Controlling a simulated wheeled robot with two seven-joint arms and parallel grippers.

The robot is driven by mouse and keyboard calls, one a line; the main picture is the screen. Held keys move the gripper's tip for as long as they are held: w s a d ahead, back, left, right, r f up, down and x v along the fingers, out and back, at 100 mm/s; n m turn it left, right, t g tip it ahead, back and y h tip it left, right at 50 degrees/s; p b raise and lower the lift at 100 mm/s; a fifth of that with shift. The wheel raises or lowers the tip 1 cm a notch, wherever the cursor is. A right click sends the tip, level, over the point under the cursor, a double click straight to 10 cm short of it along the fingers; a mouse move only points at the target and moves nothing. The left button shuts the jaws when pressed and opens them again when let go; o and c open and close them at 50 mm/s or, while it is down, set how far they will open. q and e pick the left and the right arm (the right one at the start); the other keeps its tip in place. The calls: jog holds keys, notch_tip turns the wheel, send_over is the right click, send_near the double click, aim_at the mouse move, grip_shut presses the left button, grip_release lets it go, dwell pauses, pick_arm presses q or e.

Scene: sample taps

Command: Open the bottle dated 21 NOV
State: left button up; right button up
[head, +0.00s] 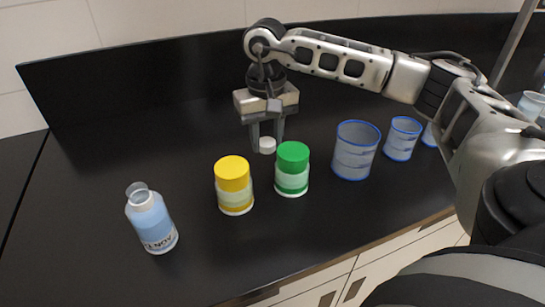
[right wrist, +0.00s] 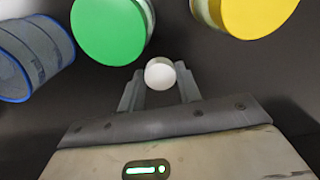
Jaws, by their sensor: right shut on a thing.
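A clear bottle (head: 151,222) with pale blue liquid stands upright at the left of the black counter. Its neck shows bare, with no cap on it. Dark print that seems to include "NOV" is on its lower side; I cannot read the whole date. My right gripper (head: 267,143) is shut on a small white cap (head: 267,146), behind the yellow and green jars and well to the right of the bottle. In the right wrist view the white cap (right wrist: 160,74) sits between the fingertips (right wrist: 160,82). My left gripper is not in view.
A yellow-lidded jar (head: 233,186) and a green-lidded jar (head: 292,169) stand in front of the gripper. Blue-rimmed beakers (head: 355,151) (head: 402,139) stand to the right. Free counter lies behind the bottle and left of it.

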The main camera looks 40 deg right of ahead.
aim_at(267, 171)
jog(key=shift+f+p, duration=0.3)
jog(key=shift+f, duration=2.85)
jog(key=shift+f, duration=0.1)
jog(key=o, duration=1.1)
notch_tip(267, 171, up, 12)
jog(key=shift+r+b, duration=0.15)
jog(key=shift+b, duration=0.6)
